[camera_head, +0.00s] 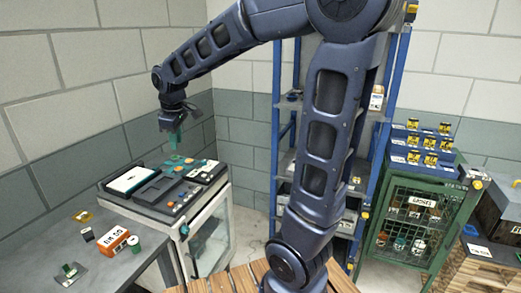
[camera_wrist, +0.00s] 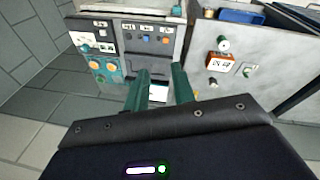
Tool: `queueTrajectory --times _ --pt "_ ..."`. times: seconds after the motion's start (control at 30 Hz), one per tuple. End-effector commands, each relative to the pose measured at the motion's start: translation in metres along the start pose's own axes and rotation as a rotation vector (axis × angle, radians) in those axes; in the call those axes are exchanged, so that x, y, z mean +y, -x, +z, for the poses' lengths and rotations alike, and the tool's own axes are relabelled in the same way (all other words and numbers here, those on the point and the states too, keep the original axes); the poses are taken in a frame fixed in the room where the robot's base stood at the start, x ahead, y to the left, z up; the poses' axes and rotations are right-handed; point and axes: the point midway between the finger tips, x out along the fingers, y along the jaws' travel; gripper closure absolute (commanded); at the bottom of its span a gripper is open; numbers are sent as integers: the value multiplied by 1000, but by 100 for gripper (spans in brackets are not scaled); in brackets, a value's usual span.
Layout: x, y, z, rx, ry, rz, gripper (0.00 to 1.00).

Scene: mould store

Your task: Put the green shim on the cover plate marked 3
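My gripper (camera_head: 175,137) has green fingers and hangs in the air above the back of the grey console in the head view. In the wrist view my gripper (camera_wrist: 161,85) shows two green fingers apart, with a gap between them. A white patch shows through the gap, and I see no shim held there. The console panel (camera_wrist: 150,50) carries small labelled plates, knobs and buttons. Its numbers are too small to read, so I cannot tell which cover plate is marked 3. A small green piece (camera_head: 70,270) lies on the bench at lower left; I cannot tell whether it is the shim.
A blue rack (camera_head: 276,120) stands behind my arm. A green cage cabinet (camera_head: 385,205) stands at right.

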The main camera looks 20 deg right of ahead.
Motion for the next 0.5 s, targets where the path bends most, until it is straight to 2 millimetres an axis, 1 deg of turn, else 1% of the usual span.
queueTrajectory --times 0.03,0.23,0.3,0.37,0.4,0.5 --pt "6 8 22 7 -69 14 75" --pt "14 28 98 31 -333 52 75" --pt "13 34 124 41 -424 65 75" --pt "11 37 145 50 -502 76 75" --pt "9 39 160 56 -555 83 75" --pt "2 43 193 75 -685 99 75"
